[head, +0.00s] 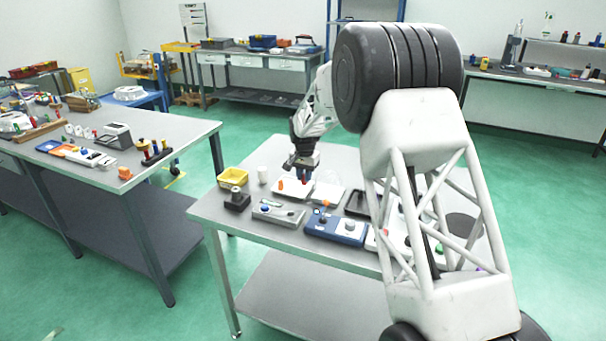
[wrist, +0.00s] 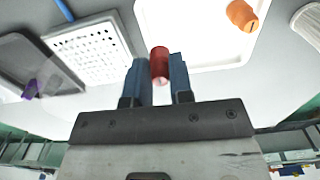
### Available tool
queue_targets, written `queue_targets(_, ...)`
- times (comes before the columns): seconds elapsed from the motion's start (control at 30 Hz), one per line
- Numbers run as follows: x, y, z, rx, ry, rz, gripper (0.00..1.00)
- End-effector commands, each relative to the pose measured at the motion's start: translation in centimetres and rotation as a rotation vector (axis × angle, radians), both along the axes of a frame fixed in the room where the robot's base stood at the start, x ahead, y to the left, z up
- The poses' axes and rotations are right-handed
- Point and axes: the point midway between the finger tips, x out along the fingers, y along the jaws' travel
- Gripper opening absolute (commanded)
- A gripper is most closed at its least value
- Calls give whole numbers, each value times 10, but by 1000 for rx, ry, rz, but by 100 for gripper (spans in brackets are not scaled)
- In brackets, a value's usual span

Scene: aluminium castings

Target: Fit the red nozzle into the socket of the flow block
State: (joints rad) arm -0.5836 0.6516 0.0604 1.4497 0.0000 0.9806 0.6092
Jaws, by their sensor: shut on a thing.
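The red nozzle (wrist: 159,64) is a short red cylinder held between the two blue fingers of my gripper (wrist: 160,82) in the wrist view. In the head view, my gripper (head: 304,170) hangs above the workbench, over the white tray (head: 279,191), with a bit of red showing below its fingers. The gripper is shut on the nozzle, apart from the bench. I cannot tell which block is the flow block; a blue block with knobs (head: 348,232) and a grey block with a blue knob (head: 270,213) stand along the front of the bench. No socket can be made out.
An orange piece (wrist: 242,14) lies in the white tray. Beside it are a white perforated tray (wrist: 90,48) and a dark tray (wrist: 22,55) with a purple item. A yellow bin (head: 233,178) and a black block (head: 237,201) stand at the bench's left. My arm hides much of the right side.

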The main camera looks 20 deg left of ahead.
Motion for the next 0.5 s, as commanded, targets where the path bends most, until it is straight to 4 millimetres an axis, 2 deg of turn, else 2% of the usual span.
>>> queue_targets(0.5,-61,-39,8,0,0,0,0)
